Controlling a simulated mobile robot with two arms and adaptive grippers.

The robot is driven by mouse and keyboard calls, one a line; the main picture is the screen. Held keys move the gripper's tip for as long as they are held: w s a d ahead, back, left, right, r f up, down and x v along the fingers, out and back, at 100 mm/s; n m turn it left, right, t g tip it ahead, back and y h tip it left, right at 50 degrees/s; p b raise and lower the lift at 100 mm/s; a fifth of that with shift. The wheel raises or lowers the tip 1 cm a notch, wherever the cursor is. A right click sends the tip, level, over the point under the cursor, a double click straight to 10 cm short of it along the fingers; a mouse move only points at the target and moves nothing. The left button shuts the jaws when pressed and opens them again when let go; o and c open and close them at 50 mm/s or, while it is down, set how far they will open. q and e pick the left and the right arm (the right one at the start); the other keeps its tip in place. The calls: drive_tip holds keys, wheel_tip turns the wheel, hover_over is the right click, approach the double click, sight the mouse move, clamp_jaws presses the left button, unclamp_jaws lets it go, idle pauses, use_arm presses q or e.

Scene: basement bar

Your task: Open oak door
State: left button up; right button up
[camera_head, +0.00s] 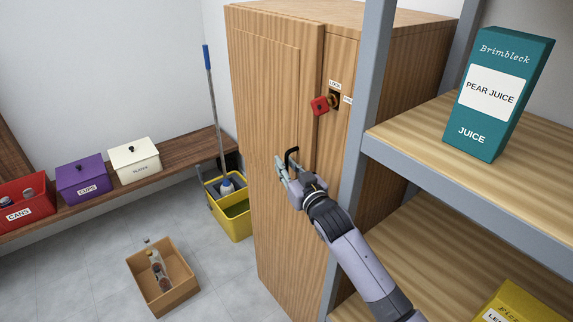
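The oak door (268,128) is the front of a tall wooden cabinet and looks closed. A dark bent handle (292,152) sits near its right edge. A red lock knob (319,105) is on the frame above and right of the handle, under a small "LOCK" label (335,85). My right gripper (284,168) is at the handle, its fingers around or just beside it. I cannot tell whether the fingers touch the handle or are closed on it. My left gripper is not in view.
Grey-framed shelves (369,90) stand close on the right, with a teal juice carton (497,95). A yellow mop bucket (234,222) stands left of the cabinet. A cardboard box (172,292) with bottles lies on the floor. A wall bench (190,153) carries several bins.

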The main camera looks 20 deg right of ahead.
drive_tip(key=shift+c, duration=0.4)
clamp_jaws()
idle(0.4)
